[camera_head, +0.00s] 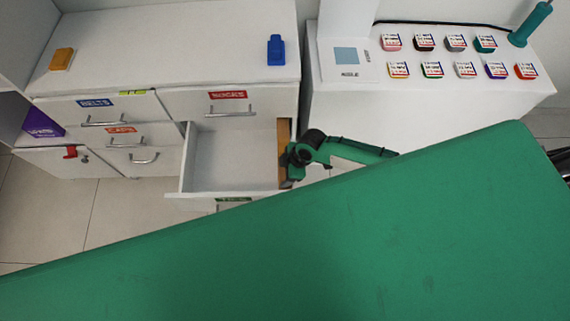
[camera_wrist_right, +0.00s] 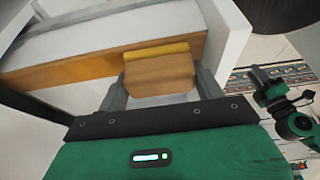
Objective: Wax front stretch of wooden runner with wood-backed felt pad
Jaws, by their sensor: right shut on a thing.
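The wooden runner (camera_head: 284,134) is an orange-brown strip along the right side of the open drawer. It also shows in the right wrist view (camera_wrist_right: 60,73). My right gripper (camera_head: 288,163) is at the runner's front stretch. In the right wrist view, my right gripper (camera_wrist_right: 158,88) is shut on the wood-backed felt pad (camera_wrist_right: 158,76), a wooden block with a yellow felt edge facing the runner. The felt overlaps the runner in this view; I cannot tell whether they touch. In the head view the pad is hard to tell from the runner. My left gripper is not in view.
The open drawer (camera_head: 230,190) is empty where I see it. A yellow block (camera_head: 62,60) and a blue item (camera_head: 276,50) stand on the cabinet top (camera_head: 170,50). Several coloured labelled items stand on the right white unit (camera_head: 440,95). A large green surface covers the foreground.

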